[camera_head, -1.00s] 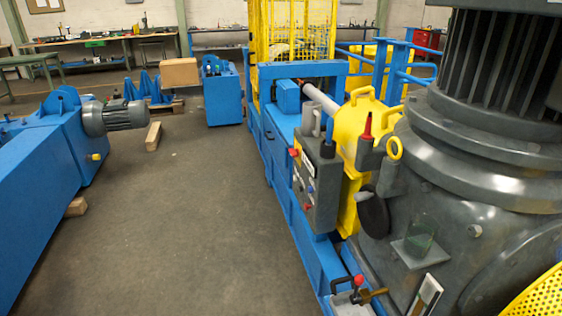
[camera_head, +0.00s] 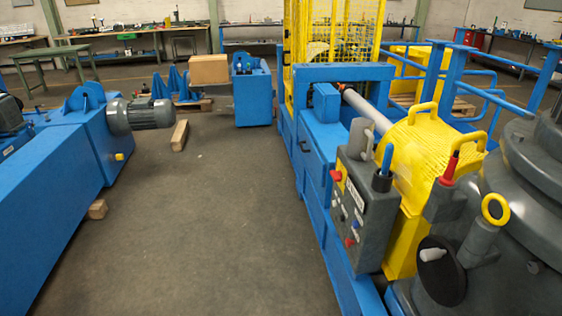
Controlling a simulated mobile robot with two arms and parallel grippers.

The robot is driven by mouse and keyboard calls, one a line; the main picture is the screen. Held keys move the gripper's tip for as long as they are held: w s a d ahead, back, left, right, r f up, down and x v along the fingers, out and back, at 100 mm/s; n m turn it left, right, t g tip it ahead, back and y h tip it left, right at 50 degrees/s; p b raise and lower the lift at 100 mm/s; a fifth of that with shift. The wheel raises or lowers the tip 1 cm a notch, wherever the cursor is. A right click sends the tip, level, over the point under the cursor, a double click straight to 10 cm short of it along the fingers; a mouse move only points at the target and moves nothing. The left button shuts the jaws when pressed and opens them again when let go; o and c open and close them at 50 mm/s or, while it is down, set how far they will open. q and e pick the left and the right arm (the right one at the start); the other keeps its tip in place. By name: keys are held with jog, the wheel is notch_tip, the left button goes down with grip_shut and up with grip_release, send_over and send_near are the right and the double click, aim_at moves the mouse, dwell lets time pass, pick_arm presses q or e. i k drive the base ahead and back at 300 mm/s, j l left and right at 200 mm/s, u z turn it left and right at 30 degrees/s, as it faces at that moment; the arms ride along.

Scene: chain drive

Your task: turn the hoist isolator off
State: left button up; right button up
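A dark grey control box (camera_head: 372,228) is mounted at the right side of the blue machine frame. Near its upper left corner is a red knob on a yellow plate (camera_head: 337,176), which looks like an isolator switch. I cannot read its label or its exact position. The box face also has a white label plate, small blue and dark controls and a red button (camera_head: 349,243) lower down. A black handwheel with a pale handle (camera_head: 433,255) is to the right of the box. Neither of my grippers is in view.
Open grey floor (camera_head: 205,220) lies left of the blue frame (camera_head: 322,205). A blue machine with a grey motor (camera_head: 142,115) stands on the left. A yellow mesh guard (camera_head: 425,150) and a large grey housing (camera_head: 525,215) are behind and right of the box.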

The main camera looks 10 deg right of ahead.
aim_at(337, 177)
jog(key=i+j+u, duration=0.15)
jog(key=i, duration=0.75)
jog(key=i+j+u, duration=0.2)
jog(key=i, duration=0.7)
jog(key=i+z, duration=0.4)
jog(key=i+j+z, duration=0.15)
jog(key=z, duration=0.25)
jog(key=i+j+z, duration=0.65)
jog(key=z, duration=0.15)
